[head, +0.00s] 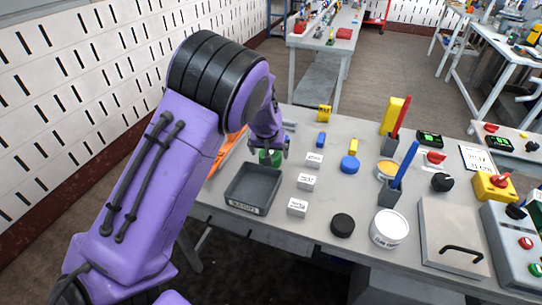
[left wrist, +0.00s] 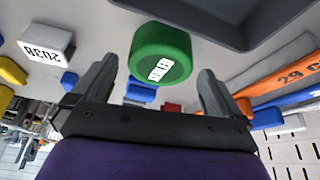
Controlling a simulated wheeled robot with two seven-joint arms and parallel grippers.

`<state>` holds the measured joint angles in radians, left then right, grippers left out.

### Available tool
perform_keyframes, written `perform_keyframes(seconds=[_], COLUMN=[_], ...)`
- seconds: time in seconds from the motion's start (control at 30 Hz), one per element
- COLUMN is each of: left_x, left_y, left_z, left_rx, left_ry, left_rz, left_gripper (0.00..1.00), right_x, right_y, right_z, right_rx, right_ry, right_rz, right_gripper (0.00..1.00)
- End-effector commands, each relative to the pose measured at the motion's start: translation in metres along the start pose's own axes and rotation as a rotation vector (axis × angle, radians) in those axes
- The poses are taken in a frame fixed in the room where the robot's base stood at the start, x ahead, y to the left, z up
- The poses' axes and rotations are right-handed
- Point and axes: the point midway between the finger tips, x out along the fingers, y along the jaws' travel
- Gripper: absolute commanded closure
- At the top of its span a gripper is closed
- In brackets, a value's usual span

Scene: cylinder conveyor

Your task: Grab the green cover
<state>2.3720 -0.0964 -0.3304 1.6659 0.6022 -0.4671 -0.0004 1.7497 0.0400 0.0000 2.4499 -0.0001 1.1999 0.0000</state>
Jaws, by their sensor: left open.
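The green cover (left wrist: 160,55) is a short round cap with a white label, resting on the grey table. In the left wrist view it sits between the two spread fingers of my left gripper (left wrist: 155,90), a little beyond their tips. In the head view the green cover (head: 270,158) shows just behind the grey tray, partly hidden by my left gripper (head: 276,150). The left gripper is open and empty. My right gripper is in neither view.
A grey tray (head: 233,192) stands in front of the green cover. White labelled blocks (head: 306,182) and a blue cap (head: 349,164) lie to its right. Orange items (head: 228,148) lie to its left. A black cap (head: 342,225) and white round container (head: 389,229) stand nearer the front edge.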

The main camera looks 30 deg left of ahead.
Motion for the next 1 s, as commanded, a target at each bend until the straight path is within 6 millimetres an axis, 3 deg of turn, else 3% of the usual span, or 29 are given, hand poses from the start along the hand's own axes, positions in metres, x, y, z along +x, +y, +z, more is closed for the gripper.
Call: perform_keyframes(seconds=[0.17, 0.4, 0.43, 0.53, 0.57, 0.87, 1.0], left_x=[0.027, 0.03, 0.03, 0.03, 0.03, 0.028, 0.016], left_y=[-0.001, -0.001, -0.001, -0.001, -0.001, -0.002, -0.001], left_z=[0.001, 0.001, 0.001, 0.001, 0.001, 0.001, -0.004], left_rx=[-0.002, -0.004, -0.004, -0.004, -0.004, -0.004, -0.004], left_ry=[0.0, 0.001, 0.001, 0.001, 0.001, 0.001, 0.001], left_rz=[-0.001, -0.001, -0.001, -0.001, -0.001, -0.001, -0.001], left_gripper=[0.0, 0.0, 0.06, 0.39, 0.45, 0.45, 0.45], right_x=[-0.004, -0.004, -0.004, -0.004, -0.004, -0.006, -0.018], right_y=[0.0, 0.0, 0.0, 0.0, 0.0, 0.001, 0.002], right_z=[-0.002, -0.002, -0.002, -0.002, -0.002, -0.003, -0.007], right_rx=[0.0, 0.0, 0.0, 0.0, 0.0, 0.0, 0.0], right_ry=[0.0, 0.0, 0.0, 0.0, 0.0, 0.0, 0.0], right_rz=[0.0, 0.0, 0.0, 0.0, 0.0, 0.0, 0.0], right_gripper=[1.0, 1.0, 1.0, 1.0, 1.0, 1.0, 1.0])
